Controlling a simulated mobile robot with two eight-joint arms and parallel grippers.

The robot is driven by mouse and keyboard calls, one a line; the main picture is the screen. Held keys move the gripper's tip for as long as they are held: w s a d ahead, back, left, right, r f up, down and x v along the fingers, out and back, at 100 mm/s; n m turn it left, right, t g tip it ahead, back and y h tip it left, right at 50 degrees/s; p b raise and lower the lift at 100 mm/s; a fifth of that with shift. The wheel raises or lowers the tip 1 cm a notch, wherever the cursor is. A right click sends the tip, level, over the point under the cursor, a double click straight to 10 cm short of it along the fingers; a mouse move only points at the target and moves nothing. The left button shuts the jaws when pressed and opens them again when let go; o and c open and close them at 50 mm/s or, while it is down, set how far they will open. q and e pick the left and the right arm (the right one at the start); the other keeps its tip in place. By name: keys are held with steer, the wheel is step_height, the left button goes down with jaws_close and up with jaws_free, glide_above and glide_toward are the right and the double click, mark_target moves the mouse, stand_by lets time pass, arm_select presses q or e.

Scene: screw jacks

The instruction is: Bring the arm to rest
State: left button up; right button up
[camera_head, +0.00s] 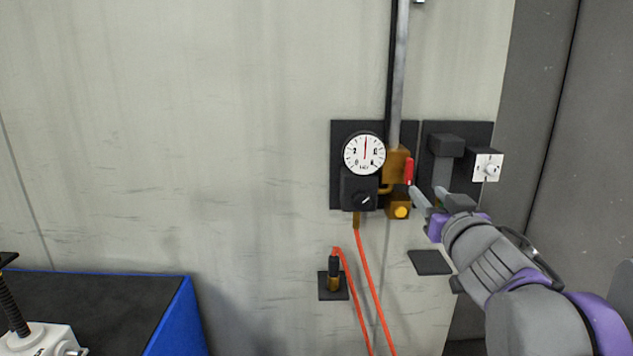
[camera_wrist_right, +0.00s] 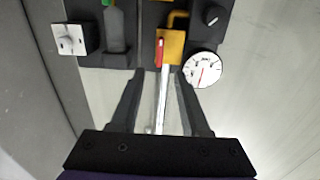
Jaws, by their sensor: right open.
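My right gripper (camera_head: 428,194) reaches in from the lower right of the head view, close in front of the wall panel, with a red valve handle (camera_head: 409,171) just beyond its fingertips. In the right wrist view, its two fingers (camera_wrist_right: 160,75) are apart with nothing held between them. The red handle (camera_wrist_right: 159,52) and the brass valve (camera_wrist_right: 171,46) lie beyond the tips; I cannot tell whether a finger touches the handle. My left gripper is not in view.
A round gauge (camera_head: 364,153) sits left of the brass valve. A white switch box (camera_head: 487,166) is at the right. An orange hose (camera_head: 371,285) hangs below. A blue-edged bench (camera_head: 90,300) with a screw jack (camera_head: 38,338) stands at lower left. The wall at left is bare.

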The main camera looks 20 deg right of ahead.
steer(key=s+a+f+g+p, duration=0.1)
steer(key=s+a+f+g, duration=0.1)
steer(key=f, duration=0.6)
steer(key=s+a+f+g, duration=0.2)
steer(key=s+f+g, duration=0.1)
steer(key=f, duration=0.5)
steer(key=s+a+f+g+p, duration=0.1)
steer(key=s+a+f+g, duration=0.1)
steer(key=f, duration=0.7)
steer(key=s+a+f+n+g+y, duration=0.1)
steer(key=s+a+f+g+y, duration=0.1)
steer(key=s+a+f, duration=0.3)
steer(key=s+a+f+n+g+y+p, duration=0.1)
steer(key=s+a+f+n+g+y, duration=0.1)
steer(key=s+a+f, duration=0.3)
steer(key=s+f+g, duration=0.1)
steer(key=s+f, duration=0.2)
steer(key=f, duration=0.3)
steer(key=shift+a+f+y, duration=0.15)
steer(key=shift+a+y, duration=0.15)
